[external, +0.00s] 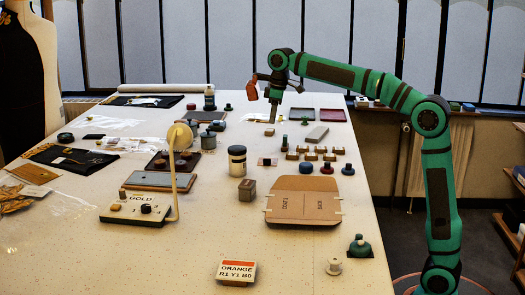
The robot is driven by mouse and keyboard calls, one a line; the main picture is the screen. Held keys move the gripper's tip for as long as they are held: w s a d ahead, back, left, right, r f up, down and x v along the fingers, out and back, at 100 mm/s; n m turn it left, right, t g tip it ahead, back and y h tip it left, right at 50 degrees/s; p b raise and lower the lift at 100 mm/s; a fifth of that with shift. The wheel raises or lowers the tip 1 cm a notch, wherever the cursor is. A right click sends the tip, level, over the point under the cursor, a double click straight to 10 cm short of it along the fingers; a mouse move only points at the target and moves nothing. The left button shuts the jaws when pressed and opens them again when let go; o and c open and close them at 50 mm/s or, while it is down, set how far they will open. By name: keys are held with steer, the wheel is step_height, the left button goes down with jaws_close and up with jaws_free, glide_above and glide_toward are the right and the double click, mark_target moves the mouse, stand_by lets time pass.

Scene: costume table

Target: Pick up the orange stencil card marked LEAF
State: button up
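I cannot make out the word LEAF on anything here. An orange-brown card (35,174) lies flat at the left edge of the table; any marking on it is too small to read. My gripper (271,118) is over the far middle of the table, pointing down, well to the right of that card. A small tan block (269,130) shows just below its tip; I cannot tell whether they touch. The fingers are too small to show whether they are open or shut. A red-orange shape (252,87) shows beside my wrist; I cannot tell what it is.
A folded brown board (304,200), a dark-lidded jar (237,161), a GOLD box with a lamp (136,209) and several small blocks crowd the middle.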

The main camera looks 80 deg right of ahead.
glide_above(266, 162)
steer(key=s, duration=0.1)
step_height(266, 162, down, 12)
steer(key=shift+a+r, duration=0.15)
steer(key=shift+w+d+f, duration=0.15)
steer(key=shift+d+f, duration=0.05)
steer(key=shift+f, duration=1.15)
steer(key=shift+w+d+f, duration=0.1)
steer(key=shift+d+f, duration=0.05)
steer(key=shift+f, duration=1.15)
jaws_close()
